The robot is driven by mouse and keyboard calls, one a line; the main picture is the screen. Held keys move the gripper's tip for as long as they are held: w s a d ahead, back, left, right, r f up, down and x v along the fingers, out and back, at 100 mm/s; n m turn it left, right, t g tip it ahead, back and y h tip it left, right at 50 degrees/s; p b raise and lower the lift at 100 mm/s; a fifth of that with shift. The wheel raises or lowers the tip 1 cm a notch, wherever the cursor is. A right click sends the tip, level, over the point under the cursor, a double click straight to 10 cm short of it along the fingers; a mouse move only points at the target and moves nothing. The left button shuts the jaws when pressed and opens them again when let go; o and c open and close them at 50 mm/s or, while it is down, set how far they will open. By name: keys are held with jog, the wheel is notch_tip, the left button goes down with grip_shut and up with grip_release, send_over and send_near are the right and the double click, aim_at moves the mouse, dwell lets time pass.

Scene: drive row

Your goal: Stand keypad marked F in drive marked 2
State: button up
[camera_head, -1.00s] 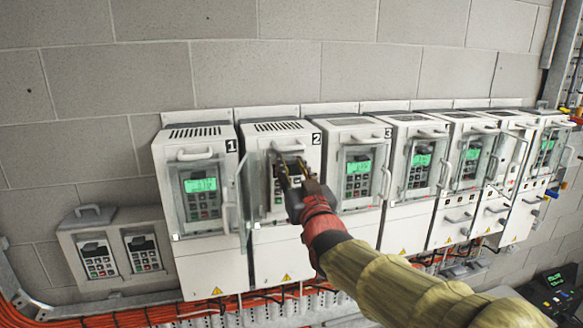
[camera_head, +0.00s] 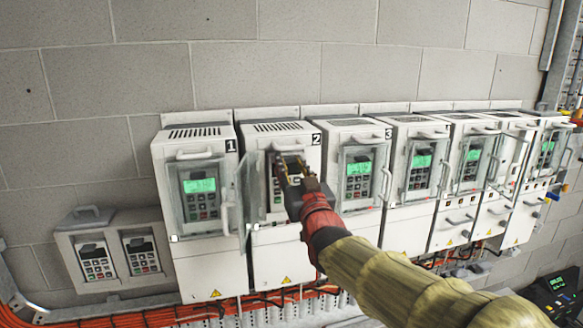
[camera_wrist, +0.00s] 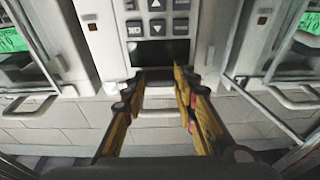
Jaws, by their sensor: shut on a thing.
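Drive 2 (camera_head: 285,262) is the second white unit from the left, with its clear door (camera_head: 246,190) swung open to the left. My gripper (camera_head: 289,166) is at the front of its recess, shut on a grey keypad (camera_head: 277,196) with a dark display. In the wrist view the keypad (camera_wrist: 150,22) appears upside down in the recess, with my gripper's fingertips (camera_wrist: 160,74) at its display end. The keypad looks upright and in line with the recess; I cannot tell whether it is fully seated. I cannot read a letter F on it.
Drive 1 (camera_head: 208,258) on the left and drive 3 (camera_head: 350,225) on the right have lit green keypads behind clear doors. More drives continue right. A holder (camera_head: 108,289) at lower left carries two dark keypads. Orange cables (camera_head: 130,318) run below.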

aim_at(289, 173)
jog(key=shift+x, duration=1)
jog(key=shift+f+b, duration=0.15)
jog(key=shift+b, duration=0.6)
jog(key=shift+f, duration=0.1)
jog(key=shift+f+b, duration=1.3)
jog(key=shift+b, duration=0.25)
jog(key=o, duration=1.1)
jog(key=shift+o, duration=0.3)
